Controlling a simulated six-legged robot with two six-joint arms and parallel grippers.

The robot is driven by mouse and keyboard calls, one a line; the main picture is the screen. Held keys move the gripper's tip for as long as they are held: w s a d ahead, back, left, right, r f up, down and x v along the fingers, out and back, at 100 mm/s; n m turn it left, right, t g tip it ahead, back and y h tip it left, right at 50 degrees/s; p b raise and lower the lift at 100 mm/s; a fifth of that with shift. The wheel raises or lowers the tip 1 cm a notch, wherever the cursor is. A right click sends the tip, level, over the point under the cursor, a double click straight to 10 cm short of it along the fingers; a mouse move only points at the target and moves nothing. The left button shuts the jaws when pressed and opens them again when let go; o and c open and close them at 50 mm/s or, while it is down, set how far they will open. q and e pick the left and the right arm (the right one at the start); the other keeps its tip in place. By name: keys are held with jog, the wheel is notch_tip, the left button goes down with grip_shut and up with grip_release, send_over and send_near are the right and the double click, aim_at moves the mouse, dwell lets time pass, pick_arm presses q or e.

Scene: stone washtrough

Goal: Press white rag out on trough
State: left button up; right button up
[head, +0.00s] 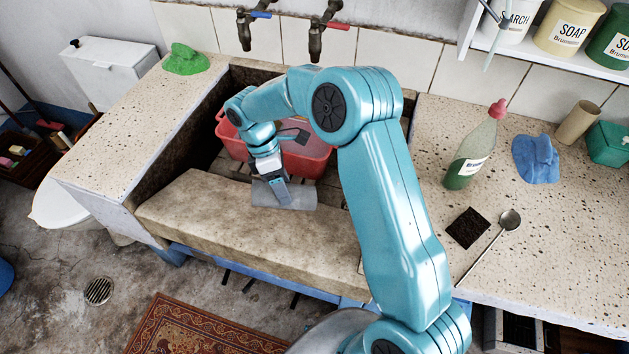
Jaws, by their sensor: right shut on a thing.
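The stone trough (190,215) has a broad sloping front slab and a deep basin behind it. A pale grey-white piece, which looks like the white rag (304,197), lies at the inner edge of the front slab. My right gripper (282,193) points down and is shut on it. The gripper hides part of the rag, so I cannot tell how much of it rests on stone. My left gripper is not in view.
A red tub (310,158) stands in the basin behind the gripper, under two taps (315,45). A green cloth (186,60) lies on the left ledge. The right ledge holds a bottle (472,150), a blue cloth (537,158), a dark pad (468,228) and a spoon (509,220).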

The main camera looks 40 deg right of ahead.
jog(key=d+n, duration=0.1)
jog(key=n, duration=0.1)
jog(key=s+d+f+n, duration=0.1)
jog(key=d+n, duration=0.1)
jog(key=s+d+f+n+t+h, duration=0.1)
jog(key=n, duration=0.2)
jog(key=shift+s+d+p, duration=0.15)
jog(key=shift+d+p, duration=0.2)
jog(key=shift+d, duration=0.05)
jog(key=f+n+b, duration=0.1)
jog(key=f+n, duration=0.1)
jog(key=f, duration=0.1)
jog(key=f+n+b, duration=0.2)
jog(key=f+n, duration=0.1)
jog(key=s+d+f+n+t+b, duration=0.1)
jog(key=f+n+b, duration=0.1)
jog(key=f, duration=0.1)
jog(key=shift+s+a, duration=0.1)
jog(key=shift+s, duration=0.15)
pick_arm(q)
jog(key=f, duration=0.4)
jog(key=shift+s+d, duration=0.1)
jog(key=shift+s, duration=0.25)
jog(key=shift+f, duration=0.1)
pick_arm(e)
jog(key=shift+w, duration=0.1)
